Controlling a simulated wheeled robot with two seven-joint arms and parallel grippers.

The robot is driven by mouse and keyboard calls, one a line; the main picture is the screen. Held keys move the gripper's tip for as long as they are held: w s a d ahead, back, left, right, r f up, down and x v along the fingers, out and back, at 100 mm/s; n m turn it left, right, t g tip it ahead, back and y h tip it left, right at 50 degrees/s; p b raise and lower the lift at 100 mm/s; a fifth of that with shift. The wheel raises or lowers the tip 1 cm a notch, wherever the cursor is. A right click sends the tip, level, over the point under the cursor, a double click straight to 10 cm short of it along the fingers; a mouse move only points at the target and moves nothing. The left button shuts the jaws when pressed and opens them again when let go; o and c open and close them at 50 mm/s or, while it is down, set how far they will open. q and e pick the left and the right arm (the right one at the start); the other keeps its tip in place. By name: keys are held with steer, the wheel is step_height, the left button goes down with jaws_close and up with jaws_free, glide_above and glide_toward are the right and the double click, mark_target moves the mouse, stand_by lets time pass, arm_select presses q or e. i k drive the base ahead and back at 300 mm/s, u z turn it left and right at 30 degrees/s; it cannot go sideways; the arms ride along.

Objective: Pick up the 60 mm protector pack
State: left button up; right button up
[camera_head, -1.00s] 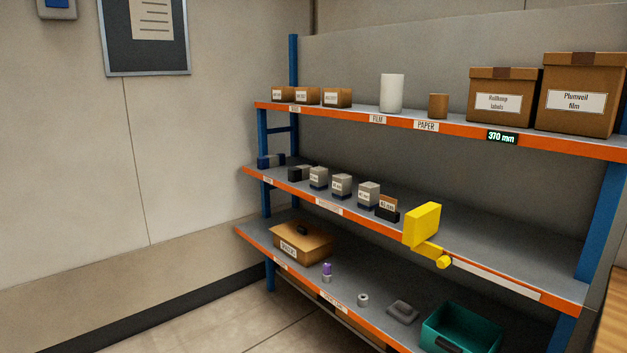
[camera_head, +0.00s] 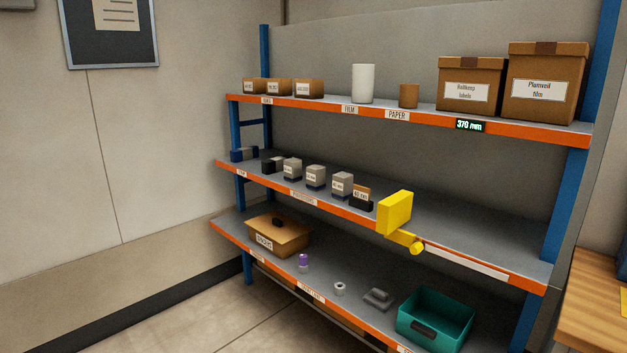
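Several small protector packs stand in a row on the middle shelf (camera_head: 460,236). Three are pale grey blocks with dark bases: a left one (camera_head: 292,168), a middle one (camera_head: 315,177) and a right one (camera_head: 342,185). A brown-and-black pack (camera_head: 361,198) stands at the right end of the row, and a dark one (camera_head: 273,164) at the left end. Their size labels are too small to read surely, so I cannot tell which is the 60 mm pack. Neither of my grippers is in view.
A yellow block with a knob (camera_head: 395,213) sticks out at the middle shelf's front edge, right of the packs. The top shelf holds cartons (camera_head: 545,84) and rolls (camera_head: 363,84). The bottom shelf holds a brown box (camera_head: 278,235) and a teal bin (camera_head: 435,318). A wooden table (camera_head: 596,305) stands at right.

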mark_target(315, 174)
steer(key=u, duration=0.85)
steer(key=i, duration=2.25)
steer(key=z, duration=0.3)
steer(key=i, duration=1.5)
steer(key=z, duration=1.2)
